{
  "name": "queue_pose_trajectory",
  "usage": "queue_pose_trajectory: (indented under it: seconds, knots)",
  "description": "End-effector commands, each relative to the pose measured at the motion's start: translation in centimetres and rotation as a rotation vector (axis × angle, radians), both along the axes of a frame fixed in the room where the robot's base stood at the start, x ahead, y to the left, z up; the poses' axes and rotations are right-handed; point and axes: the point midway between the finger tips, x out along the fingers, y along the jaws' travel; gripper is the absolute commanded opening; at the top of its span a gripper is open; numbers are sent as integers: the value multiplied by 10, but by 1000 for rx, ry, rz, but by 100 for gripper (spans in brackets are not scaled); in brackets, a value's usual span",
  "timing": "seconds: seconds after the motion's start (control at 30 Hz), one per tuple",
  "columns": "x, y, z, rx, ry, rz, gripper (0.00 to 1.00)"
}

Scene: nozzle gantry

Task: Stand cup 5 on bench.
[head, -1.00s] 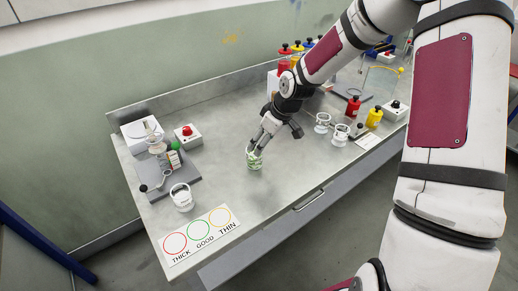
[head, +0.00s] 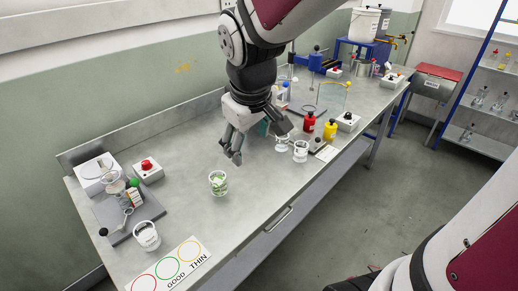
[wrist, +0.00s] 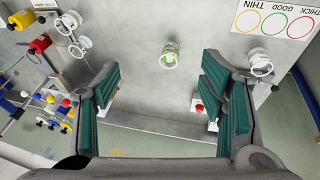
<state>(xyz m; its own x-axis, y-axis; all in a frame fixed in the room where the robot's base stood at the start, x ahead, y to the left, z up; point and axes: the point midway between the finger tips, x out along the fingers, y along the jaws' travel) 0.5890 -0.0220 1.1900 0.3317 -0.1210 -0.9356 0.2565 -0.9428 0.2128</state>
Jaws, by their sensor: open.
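A clear cup with green contents (head: 218,184) stands upright on the bare middle of the steel bench (head: 190,222). It also shows in the wrist view (wrist: 169,55), seen from above. I cannot read a number on it, so I cannot confirm that it is cup 5. My gripper (head: 232,152) is open and empty, above and behind the cup and apart from it. In the wrist view the two green-padded fingers (wrist: 160,64) are spread wide with nothing between them.
A white-banded cup (head: 147,236) stands near a card with coloured rings (head: 170,266). A scale (head: 97,172) and red-button box (head: 148,169) are at the left. Bench around the green cup is clear.

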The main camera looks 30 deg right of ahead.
Motion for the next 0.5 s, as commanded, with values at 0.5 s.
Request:
queue_pose_trajectory:
  seconds: [0.5]
  knots:
    - [-138, 20, 54, 211, -145, -233, 64]
